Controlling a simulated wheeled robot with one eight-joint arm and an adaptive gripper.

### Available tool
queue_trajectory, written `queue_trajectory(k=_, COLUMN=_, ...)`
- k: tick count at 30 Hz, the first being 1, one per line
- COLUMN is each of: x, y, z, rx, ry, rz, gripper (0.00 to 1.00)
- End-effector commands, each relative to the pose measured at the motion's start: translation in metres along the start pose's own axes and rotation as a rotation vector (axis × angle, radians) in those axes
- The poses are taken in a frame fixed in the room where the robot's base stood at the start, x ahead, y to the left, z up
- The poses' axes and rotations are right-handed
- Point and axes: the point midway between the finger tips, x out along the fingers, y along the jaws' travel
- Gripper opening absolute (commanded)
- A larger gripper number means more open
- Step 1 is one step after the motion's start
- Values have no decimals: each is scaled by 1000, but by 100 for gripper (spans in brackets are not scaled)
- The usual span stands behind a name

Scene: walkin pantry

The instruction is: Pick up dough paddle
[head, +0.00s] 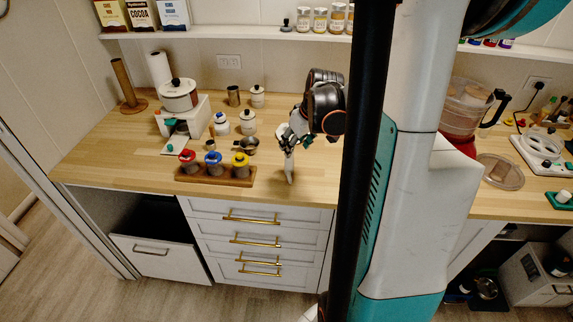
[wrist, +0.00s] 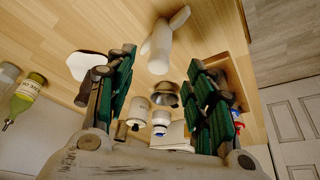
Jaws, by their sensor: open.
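A pale, narrow piece, which looks like the dough paddle (head: 289,169), is at the wooden counter just below my gripper (head: 291,143). In the wrist view the dough paddle (wrist: 160,48) shows between and beyond the fingertips of my gripper (wrist: 162,60), with a thick body and a pointed end. The two green-padded fingers are spread apart, one on each side of it in the picture. I see no clear contact. Whether it lies flat or stands tilted is hard to tell.
A small metal pot (head: 248,147) and white lidded jars (head: 248,123) stand to the left. A wooden rack (head: 215,175) with red, blue and yellow lids lies along the front. A white rounded item (wrist: 84,65) lies near the left finger.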

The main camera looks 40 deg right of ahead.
Motion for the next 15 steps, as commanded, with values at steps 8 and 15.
queue_trajectory(k=8, x=30, y=0, z=0, rx=-1, ry=0, rz=0, gripper=49)
queue_trajectory(k=15, x=49, y=0, z=0, rx=-1, ry=0, rz=0, gripper=49)
